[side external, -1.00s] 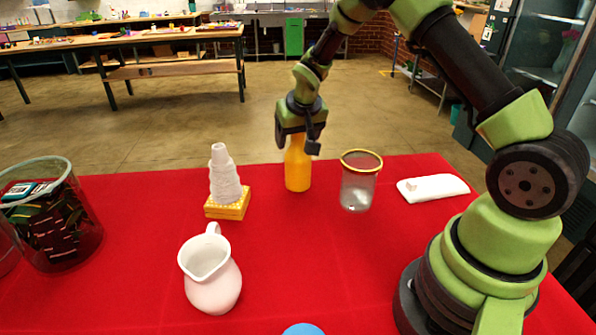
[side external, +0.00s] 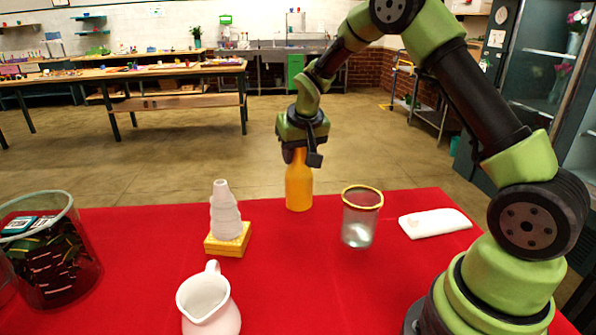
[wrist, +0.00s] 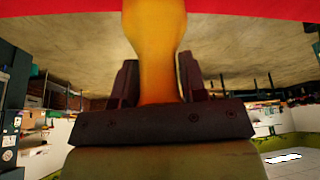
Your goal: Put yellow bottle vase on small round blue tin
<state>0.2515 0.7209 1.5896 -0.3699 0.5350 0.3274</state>
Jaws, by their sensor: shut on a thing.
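The yellow bottle vase (side external: 299,186) hangs upright below my gripper (side external: 301,152) in the side view, near the far edge of the red table. My gripper is shut on its narrow neck from above. The bottle's base appears slightly above the cloth. In the wrist view, the bottle (wrist: 155,45) fills the space between the two dark fingers of my gripper (wrist: 157,80). The small round blue tin is outside both current views.
A clear glass with a gold rim (side external: 360,218) stands just right of the bottle. A white ribbed vase (side external: 225,213) on a yellow block (side external: 228,240) stands left. A white pitcher (side external: 208,308) is in front. A glass bin (side external: 72,250) stands far left, a white cloth (side external: 434,223) right.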

